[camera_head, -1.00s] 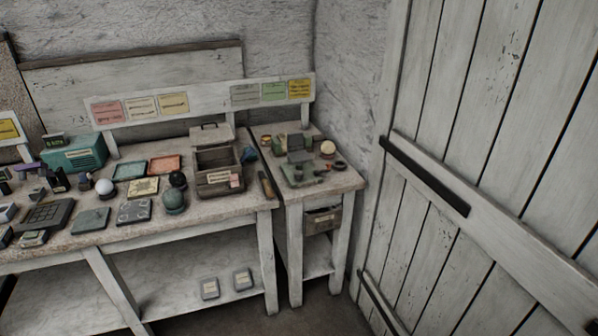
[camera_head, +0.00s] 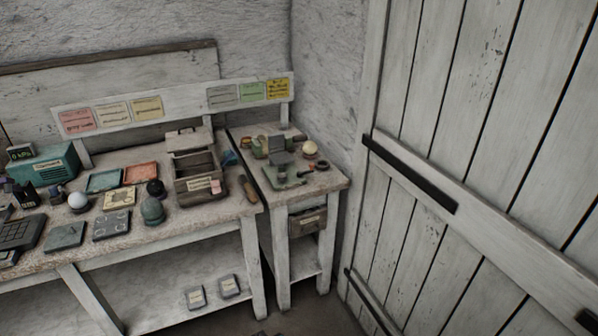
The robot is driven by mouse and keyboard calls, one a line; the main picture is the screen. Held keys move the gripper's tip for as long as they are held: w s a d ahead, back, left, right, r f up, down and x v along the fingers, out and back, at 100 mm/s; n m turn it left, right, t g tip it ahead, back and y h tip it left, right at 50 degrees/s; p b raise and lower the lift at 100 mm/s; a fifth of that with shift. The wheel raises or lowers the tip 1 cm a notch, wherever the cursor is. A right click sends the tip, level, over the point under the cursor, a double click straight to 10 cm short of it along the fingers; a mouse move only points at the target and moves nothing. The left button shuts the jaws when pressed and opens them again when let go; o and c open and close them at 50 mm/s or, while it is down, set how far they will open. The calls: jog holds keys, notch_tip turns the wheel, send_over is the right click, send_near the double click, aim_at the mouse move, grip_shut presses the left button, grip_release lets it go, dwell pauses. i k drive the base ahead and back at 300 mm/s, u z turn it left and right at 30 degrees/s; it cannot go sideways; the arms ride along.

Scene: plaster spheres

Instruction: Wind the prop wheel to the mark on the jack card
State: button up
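I cannot single out the prop wheel for sure. On the small side table (camera_head: 330,181) at the right sits a green device (camera_head: 284,178) with a grey upright block and a small dark part at its right; these are too small to make out. Cards hang on the white rail above: pink (camera_head: 75,121), cream (camera_head: 112,114), pale yellow (camera_head: 147,107), grey (camera_head: 222,95), green (camera_head: 252,91) and bright yellow with dark writing (camera_head: 278,88). Their text is unreadable, so I cannot tell which is the jack card. My gripper is not in view.
The long bench (camera_head: 180,221) holds a wooden box (camera_head: 195,187), a teal box (camera_head: 45,165), a white sphere (camera_head: 78,201), a green sphere (camera_head: 152,210) and several small plates. A cream sphere (camera_head: 310,148) sits on the side table. A plank door (camera_head: 480,150) stands at the right.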

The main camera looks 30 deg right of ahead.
aim_at(282, 177)
jog(key=u, duration=1.2)
jog(key=k, duration=0.1)
jog(key=z, duration=2.95)
jog(key=k, duration=0.75)
jog(key=u, duration=0.95)
jog(key=i, duration=0.9)
jog(key=z, duration=0.05)
